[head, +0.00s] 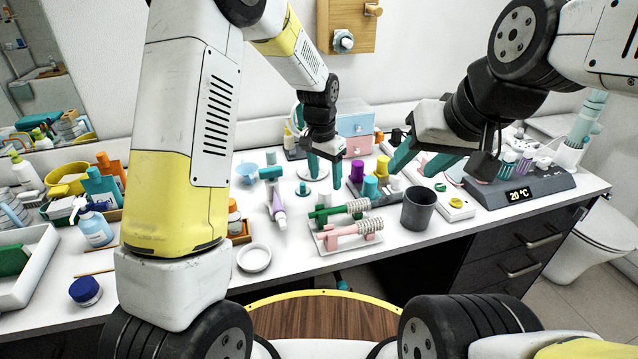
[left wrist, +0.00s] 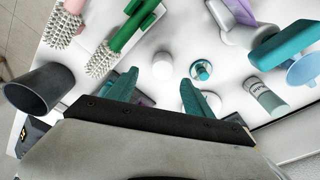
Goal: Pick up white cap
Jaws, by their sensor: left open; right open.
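A small round white cap (left wrist: 163,65) stands on the white counter in the left wrist view, beside a small teal-topped item (left wrist: 201,70). In the head view, the cap (head: 324,198) is near the green-handled brush (head: 342,210). My left gripper (head: 325,170) is open and empty, fingers pointing down, behind the cap in the head view. In the left wrist view, the cap lies just beyond and between the fingertips of this gripper (left wrist: 158,84), apart from both. My right gripper (head: 424,160) is open and empty above the counter at the right.
A white dish (head: 254,259) sits at the front edge. A grey device with a display (head: 519,195) is at the right.

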